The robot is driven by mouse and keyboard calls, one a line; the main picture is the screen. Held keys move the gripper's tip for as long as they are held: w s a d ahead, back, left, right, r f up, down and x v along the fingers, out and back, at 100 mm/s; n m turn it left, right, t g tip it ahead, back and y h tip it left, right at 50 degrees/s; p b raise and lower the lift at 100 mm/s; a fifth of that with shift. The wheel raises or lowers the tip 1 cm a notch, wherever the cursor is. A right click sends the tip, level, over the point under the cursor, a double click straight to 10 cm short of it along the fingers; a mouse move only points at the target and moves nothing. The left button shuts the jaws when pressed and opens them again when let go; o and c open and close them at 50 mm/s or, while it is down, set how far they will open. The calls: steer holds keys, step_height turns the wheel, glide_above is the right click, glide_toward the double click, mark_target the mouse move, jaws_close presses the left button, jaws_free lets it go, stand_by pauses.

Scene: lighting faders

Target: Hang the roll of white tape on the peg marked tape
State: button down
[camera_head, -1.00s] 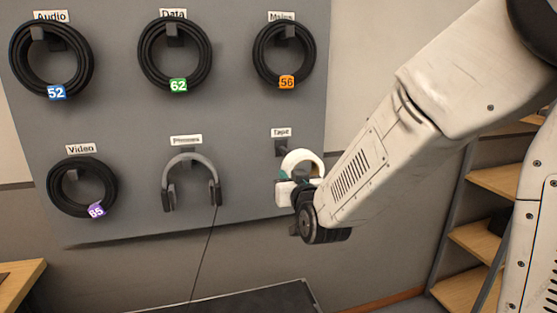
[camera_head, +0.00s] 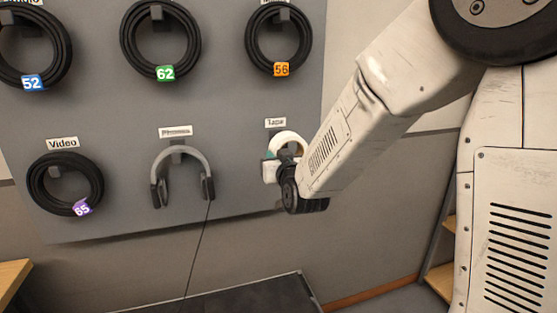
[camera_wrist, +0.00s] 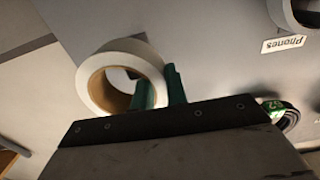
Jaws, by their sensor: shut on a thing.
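The roll of white tape (camera_head: 286,137) is at the lower right of the board, just under the Tape label (camera_head: 276,122). My gripper (camera_head: 273,161) is shut on the roll's lower edge, with its green fingers pinching the rim. The wrist view also shows the roll (camera_wrist: 92,92), with its brown core open to the camera, and the fingers of my gripper (camera_wrist: 160,90) across its near side. The tape peg is hidden behind the roll and gripper, so I cannot tell whether the roll is around it or in front of it.
Headphones (camera_head: 180,152) hang on the peg to the left of the roll, with a thin cord hanging down. Coiled cables hang on the other pegs, the nearest above being the one tagged 56 (camera_head: 278,40). A dark case or table (camera_head: 255,295) stands below the board.

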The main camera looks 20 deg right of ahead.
steer(key=shift+w+f, duration=0.15)
steer(key=shift+w, duration=3.9)
steer(key=shift+f, duration=0.95)
steer(key=c, duration=1.3)
jaws_free()
steer(key=shift+s, duration=0.2)
